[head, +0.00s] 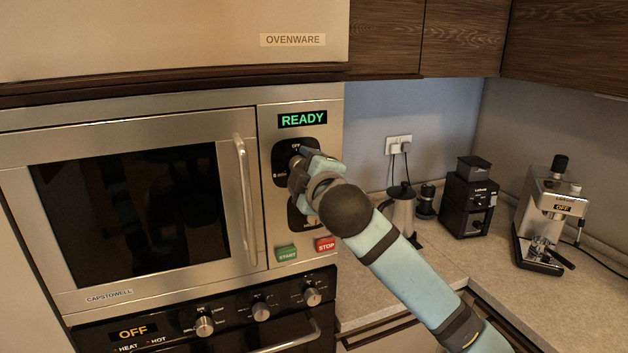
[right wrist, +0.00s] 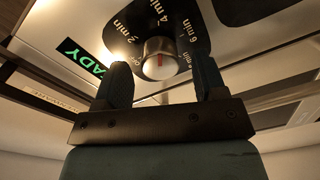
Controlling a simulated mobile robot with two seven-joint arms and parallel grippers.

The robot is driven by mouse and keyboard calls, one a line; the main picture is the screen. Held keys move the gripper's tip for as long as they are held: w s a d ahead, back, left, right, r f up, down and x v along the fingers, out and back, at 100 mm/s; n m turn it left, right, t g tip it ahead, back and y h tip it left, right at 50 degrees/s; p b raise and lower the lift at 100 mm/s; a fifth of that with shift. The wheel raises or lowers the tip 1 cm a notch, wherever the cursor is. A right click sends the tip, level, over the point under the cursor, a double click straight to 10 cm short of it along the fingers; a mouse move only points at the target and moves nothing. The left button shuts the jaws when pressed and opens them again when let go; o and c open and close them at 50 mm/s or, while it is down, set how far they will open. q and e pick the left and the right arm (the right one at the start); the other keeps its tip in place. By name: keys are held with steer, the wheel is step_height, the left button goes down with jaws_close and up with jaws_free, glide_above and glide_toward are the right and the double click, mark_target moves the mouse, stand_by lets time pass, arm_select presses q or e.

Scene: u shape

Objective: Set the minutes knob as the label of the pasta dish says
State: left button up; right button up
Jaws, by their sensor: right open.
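The minutes knob (right wrist: 160,58) is a round metal knob with a red mark on a black dial plate. Readable around it are OFF, 2 min, 4 min and 6 min; I cannot tell exactly where the mark points. My right gripper (right wrist: 161,79) is open, with one finger on each side of the knob in the right wrist view and gaps to it. In the head view my right gripper (head: 299,172) is at the upper dial of the microwave (head: 190,111) and hides most of that dial. The pasta dish and its label are not in view, nor is my left gripper.
The display (head: 303,119) reads READY. A lower dial (head: 298,218) is partly hidden by my arm; START (head: 287,253) and STOP (head: 325,244) buttons sit below. The oven (head: 200,328) is underneath. A kettle (head: 400,214), grinder (head: 468,200) and coffee machine (head: 551,215) stand on the right counter.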

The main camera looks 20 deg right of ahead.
steer(key=s+b, duration=0.2)
steer(key=s, duration=1.1)
steer(key=shift+s+d, duration=0.2)
steer(key=shift+d, duration=0.15)
steer(key=shift+r, duration=0.1)
